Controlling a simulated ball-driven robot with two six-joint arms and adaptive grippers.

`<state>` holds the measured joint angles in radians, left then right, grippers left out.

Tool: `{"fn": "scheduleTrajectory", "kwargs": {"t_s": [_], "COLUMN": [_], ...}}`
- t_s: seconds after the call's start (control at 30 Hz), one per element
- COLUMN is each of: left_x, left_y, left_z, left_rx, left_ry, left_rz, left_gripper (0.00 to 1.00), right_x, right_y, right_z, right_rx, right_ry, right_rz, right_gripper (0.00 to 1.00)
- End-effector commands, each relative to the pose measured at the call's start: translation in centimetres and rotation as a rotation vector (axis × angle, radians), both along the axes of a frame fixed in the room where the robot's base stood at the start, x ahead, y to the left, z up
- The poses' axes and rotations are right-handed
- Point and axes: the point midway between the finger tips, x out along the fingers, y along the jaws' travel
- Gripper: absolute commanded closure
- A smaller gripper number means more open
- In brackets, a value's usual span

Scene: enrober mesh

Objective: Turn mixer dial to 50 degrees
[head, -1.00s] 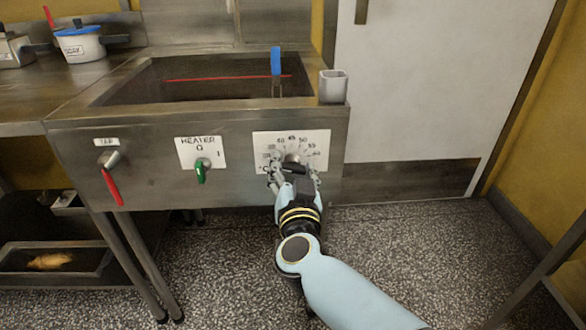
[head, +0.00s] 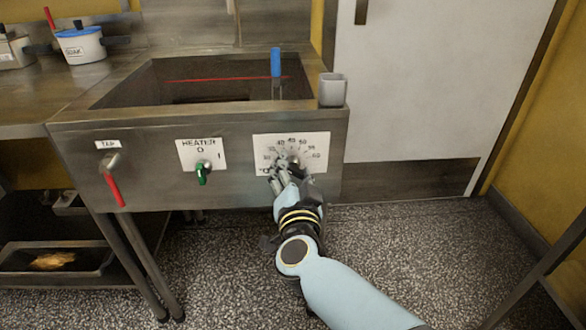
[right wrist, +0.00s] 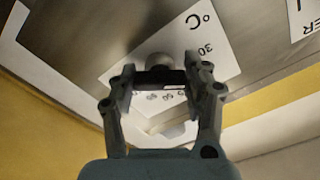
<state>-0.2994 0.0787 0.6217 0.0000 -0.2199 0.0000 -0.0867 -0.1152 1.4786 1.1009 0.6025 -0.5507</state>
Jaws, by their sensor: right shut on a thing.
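The dial (head: 294,161) sits on a white number plate (head: 320,140) at the right of the steel front panel. The plate carries figures such as 40, 45, 50 and 60 in an arc. My right gripper (head: 285,173) is at the dial from below and is shut on it. In the right wrist view the round grey dial (right wrist: 160,64) shows between the two fingers of the gripper (right wrist: 160,82), beside the "30" and "°C" marks. The dial's pointer is hidden, so its setting cannot be read. My left gripper is not in view.
Left of the dial are a green heater knob (head: 202,174) and a red tap lever (head: 114,188). A grey cup-like holder (head: 332,90) stands on the sink's right corner above. A blue-handled tool (head: 275,63) stands in the sink. The floor in front is clear.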

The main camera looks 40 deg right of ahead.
Motion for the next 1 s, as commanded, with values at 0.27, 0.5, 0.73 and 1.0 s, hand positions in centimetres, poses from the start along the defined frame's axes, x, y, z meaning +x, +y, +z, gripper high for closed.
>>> {"fn": "scheduleTrajectory", "kwargs": {"t_s": [0.27, 0.5, 0.73, 1.0], "left_x": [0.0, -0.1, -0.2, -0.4], "left_y": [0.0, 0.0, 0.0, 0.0], "left_z": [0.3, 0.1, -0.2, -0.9], "left_rx": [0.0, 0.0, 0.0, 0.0], "left_ry": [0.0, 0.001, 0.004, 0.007], "left_rz": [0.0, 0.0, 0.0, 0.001], "left_gripper": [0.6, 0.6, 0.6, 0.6], "right_x": [-0.1, -0.1, -0.1, -0.1], "right_y": [0.0, 0.0, 0.0, 0.0], "right_z": [-0.1, -0.2, -0.3, -0.4], "right_rx": [0.224, 0.42, 0.606, 0.824], "right_ry": [-0.136, -0.255, -0.368, -0.501], "right_rz": [0.0, -0.001, 0.0, -0.001], "right_gripper": [0.84, 0.84, 0.84, 0.84]}}
